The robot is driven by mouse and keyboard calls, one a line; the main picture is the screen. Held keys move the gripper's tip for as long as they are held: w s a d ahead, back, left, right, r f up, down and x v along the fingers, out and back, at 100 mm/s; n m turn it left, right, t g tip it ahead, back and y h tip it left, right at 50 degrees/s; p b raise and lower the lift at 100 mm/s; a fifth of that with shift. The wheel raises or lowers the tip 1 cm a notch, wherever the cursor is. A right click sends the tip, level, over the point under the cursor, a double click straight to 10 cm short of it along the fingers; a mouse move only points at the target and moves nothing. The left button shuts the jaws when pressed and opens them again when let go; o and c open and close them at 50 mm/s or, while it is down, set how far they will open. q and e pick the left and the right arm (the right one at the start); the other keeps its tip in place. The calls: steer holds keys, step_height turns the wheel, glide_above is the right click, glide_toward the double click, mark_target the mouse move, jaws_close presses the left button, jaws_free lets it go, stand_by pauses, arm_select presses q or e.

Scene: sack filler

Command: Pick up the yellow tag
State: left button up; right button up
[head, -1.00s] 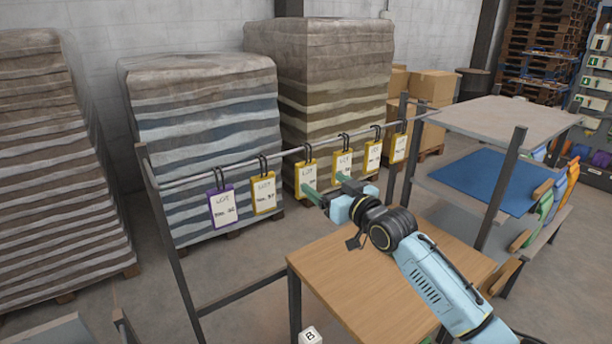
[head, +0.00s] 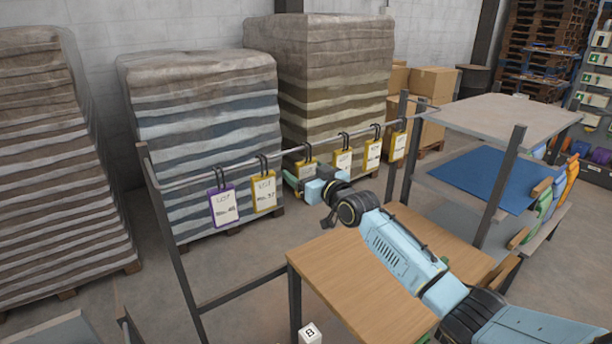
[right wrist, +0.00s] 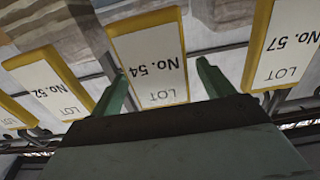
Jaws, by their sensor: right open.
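Several yellow-framed tags hang by black loops from a grey rail. The tag reading No. 54 (right wrist: 150,62) stands between the two green fingers of my right gripper (right wrist: 162,70) in the right wrist view. The gripper is open, and I cannot tell whether the fingers touch the tag. In the head view the same tag (head: 308,164) is partly hidden by my right gripper (head: 299,180). The tag No. 57 (head: 264,192) hangs to its left, and another yellow tag (head: 343,162) to its right. My left gripper is not in view.
A purple tag (head: 223,206) hangs at the rail's (head: 190,179) left. A wooden table (head: 345,262) lies under my right arm. A shelf rack (head: 490,119) stands to the right. Wrapped pallet stacks (head: 205,140) stand behind the rail.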

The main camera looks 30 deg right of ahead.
steer(key=c, duration=1.1)
steer(key=shift+o, duration=0.2)
steer(key=shift+r, duration=0.15)
